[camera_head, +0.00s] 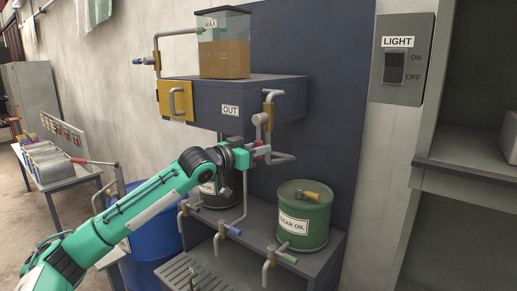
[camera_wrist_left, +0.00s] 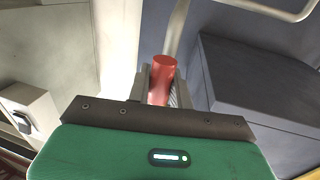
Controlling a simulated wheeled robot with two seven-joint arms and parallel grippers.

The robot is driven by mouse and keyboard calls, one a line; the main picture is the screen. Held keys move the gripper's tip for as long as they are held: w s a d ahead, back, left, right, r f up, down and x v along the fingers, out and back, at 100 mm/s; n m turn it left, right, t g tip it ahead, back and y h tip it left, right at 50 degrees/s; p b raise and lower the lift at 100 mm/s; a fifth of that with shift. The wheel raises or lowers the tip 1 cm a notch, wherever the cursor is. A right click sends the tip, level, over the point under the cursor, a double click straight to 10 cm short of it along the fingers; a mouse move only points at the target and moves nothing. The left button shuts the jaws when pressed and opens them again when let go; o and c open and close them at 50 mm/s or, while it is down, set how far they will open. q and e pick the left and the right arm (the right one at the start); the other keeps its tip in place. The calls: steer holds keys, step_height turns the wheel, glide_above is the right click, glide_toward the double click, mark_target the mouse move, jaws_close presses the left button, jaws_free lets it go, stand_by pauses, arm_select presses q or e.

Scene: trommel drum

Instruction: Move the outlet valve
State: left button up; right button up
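The outlet valve is on the pipe below the dark box with the "OUT" label (camera_head: 230,110). Its red handle (camera_head: 262,150) shows just at the tip of my left gripper (camera_head: 256,154). In the left wrist view the red handle (camera_wrist_left: 161,80) stands between the two fingers, which lie close against its sides. The left gripper looks shut on the handle. The grey outlet pipe (camera_head: 282,158) bends away to the right below it. My right gripper is not in view.
A clear tank of brown liquid (camera_head: 224,57) stands on the box. A green oil drum (camera_head: 304,222) and a darker drum (camera_head: 217,197) stand on the shelf below, near several tap handles. A blue barrel (camera_head: 152,235) is behind my arm. A light switch (camera_head: 396,67) is on the wall.

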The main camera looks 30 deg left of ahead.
arm_select(q)
jaws_close()
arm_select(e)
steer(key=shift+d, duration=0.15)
arm_select(q)
steer(key=shift+d, duration=0.1)
